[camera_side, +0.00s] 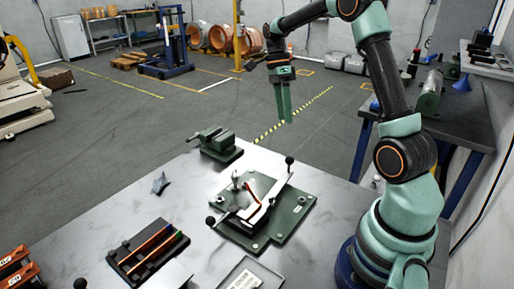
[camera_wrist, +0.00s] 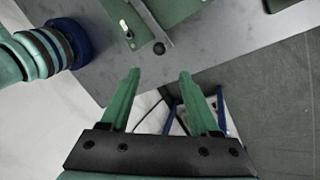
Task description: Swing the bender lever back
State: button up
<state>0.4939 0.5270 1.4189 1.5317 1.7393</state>
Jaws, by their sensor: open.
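The bender (camera_side: 292,211) is a dark green plate on the grey table, with light metal arms and a short copper-coloured strip (camera_side: 250,191) at its middle. One lever (camera_side: 276,188) runs to a black ball knob (camera_side: 289,160) at the far side. A second black knob (camera_side: 211,221) is at the left. My gripper (camera_side: 286,119) hangs in the air, fingers down, above and beyond the far knob, touching nothing. In the wrist view my gripper (camera_wrist: 159,77) is open and empty. A black knob (camera_wrist: 159,48) and part of the bender's green plate (camera_wrist: 178,9) show beyond the fingertips.
A green vise (camera_side: 216,144) stands at the table's far edge, left of the bender. A black tray (camera_side: 148,250) with copper-coloured strips lies front left. A grey crumpled piece (camera_side: 160,183) lies on the table. The air around my gripper is clear.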

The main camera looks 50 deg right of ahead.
jog(key=c, duration=0.8)
jog(key=shift+w+n, duration=0.15)
jog(key=shift+n, duration=0.45)
grip_shut()
jog(key=w+a+r+n+t+h, duration=0.15)
jog(key=w+n, duration=0.25)
jog(key=n, duration=2)
jog(key=s+f, duration=0.5)
jog(key=f, duration=0.6)
jog(key=shift+s+a+f+y, duration=0.25)
jog(key=shift+a+f+y, duration=0.1)
jog(key=shift+a, duration=0.05)
